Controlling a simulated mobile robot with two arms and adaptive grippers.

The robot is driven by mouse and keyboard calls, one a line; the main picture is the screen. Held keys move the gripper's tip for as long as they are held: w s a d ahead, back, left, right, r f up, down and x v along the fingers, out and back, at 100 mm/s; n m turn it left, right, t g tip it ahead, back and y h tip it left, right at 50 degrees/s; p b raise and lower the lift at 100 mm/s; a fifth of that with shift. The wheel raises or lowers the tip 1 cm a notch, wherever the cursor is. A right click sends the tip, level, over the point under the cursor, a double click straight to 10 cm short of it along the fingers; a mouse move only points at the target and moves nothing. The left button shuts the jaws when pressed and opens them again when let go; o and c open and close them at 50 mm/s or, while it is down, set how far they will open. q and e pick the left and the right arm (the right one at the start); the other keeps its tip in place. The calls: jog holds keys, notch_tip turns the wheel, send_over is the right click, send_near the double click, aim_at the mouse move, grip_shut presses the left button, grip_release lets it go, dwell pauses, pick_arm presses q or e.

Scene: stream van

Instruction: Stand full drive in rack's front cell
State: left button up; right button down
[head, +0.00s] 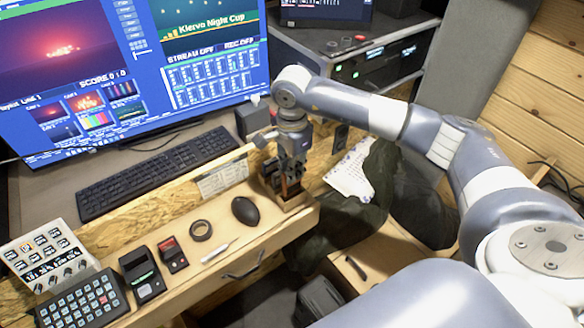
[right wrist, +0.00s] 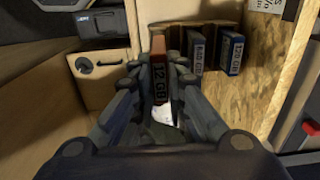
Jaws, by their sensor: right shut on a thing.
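My right gripper (head: 286,183) points down at the right end of the wooden desk, over a small wooden rack (head: 294,202). My left gripper is not in view.
A black mouse (head: 245,210), tape roll (head: 201,230), white pen (head: 218,250), small red-and-black device (head: 172,254) and dock with a green display (head: 142,277) lie left of the rack. A keyboard (head: 158,171) lies behind. Dark cloth (head: 345,225) hangs to the right.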

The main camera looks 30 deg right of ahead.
aim_at(292, 192)
jog(key=shift+f+b, duration=2.2)
jog(key=shift+f, duration=0.45)
jog(key=c, duration=1.5)
grip_release()
jog(key=shift+r, duration=0.1)
jog(key=shift+c, duration=0.2)
jog(key=shift+r, duration=0.1)
notch_tip(292, 192, up, 12)
jog(key=shift+f, duration=0.1)
